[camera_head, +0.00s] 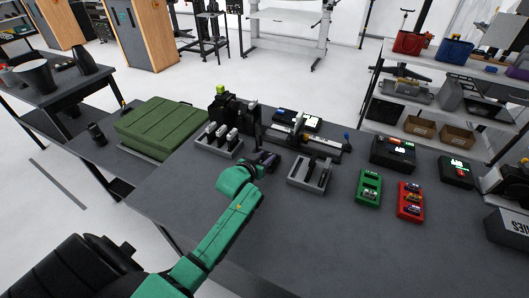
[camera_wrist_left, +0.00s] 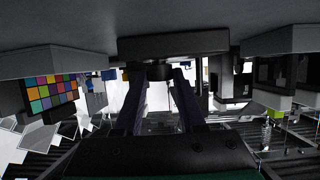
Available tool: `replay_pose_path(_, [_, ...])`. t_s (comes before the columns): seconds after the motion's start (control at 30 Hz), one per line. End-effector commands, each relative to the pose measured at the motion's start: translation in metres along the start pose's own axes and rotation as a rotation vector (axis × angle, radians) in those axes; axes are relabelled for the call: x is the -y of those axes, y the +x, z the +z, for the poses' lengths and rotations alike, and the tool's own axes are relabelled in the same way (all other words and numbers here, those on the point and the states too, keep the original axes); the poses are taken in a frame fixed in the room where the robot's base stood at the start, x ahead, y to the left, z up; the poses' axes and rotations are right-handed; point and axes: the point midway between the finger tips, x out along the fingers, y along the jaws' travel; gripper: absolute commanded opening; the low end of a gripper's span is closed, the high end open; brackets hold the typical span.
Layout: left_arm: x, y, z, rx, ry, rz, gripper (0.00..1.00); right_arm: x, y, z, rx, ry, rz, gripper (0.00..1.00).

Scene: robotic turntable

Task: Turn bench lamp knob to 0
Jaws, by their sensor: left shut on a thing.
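My left arm is green and reaches over the bench from the lower left in the head view. My left gripper (camera_head: 266,160) is at the bench's near side, just in front of a dark upright post (camera_head: 256,120). In the left wrist view, the two dark fingers of the left gripper (camera_wrist_left: 162,72) reach up to the underside of a dark bar (camera_wrist_left: 172,46). The gripper is shut on a small dark part there, which looks like the bench lamp knob. The knob's marks and setting cannot be read, as fingers and shadow hide them. My right gripper is not in view.
A holder with several grey tools (camera_head: 222,138) stands left of the gripper, and a grey tray (camera_head: 300,181) stands to the right. Green (camera_head: 368,189) and red (camera_head: 410,203) trays lie further right. A green case (camera_head: 160,126) sits at the left. The bench front (camera_head: 300,240) is clear.

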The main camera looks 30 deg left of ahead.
Motion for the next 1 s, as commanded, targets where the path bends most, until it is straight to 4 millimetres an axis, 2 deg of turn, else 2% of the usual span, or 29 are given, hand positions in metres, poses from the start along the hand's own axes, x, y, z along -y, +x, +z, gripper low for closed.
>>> replay_pose_path(0.57, [-0.0012,0.0005,0.0026,0.005,-0.016,-0.039,0.0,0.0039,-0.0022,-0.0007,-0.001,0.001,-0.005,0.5])
replay_pose_path(0.6, [-0.0011,0.0005,0.0027,0.005,-0.016,-0.039,0.43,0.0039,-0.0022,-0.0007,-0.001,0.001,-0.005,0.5])
replay_pose_path(0.63, [-0.0011,0.0005,0.0026,0.005,-0.016,-0.039,0.52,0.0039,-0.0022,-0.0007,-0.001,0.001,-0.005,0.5])
replay_pose_path(1.0, [-0.0006,-0.0026,0.0015,0.002,-0.014,-0.039,0.52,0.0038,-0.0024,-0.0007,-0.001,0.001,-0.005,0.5])
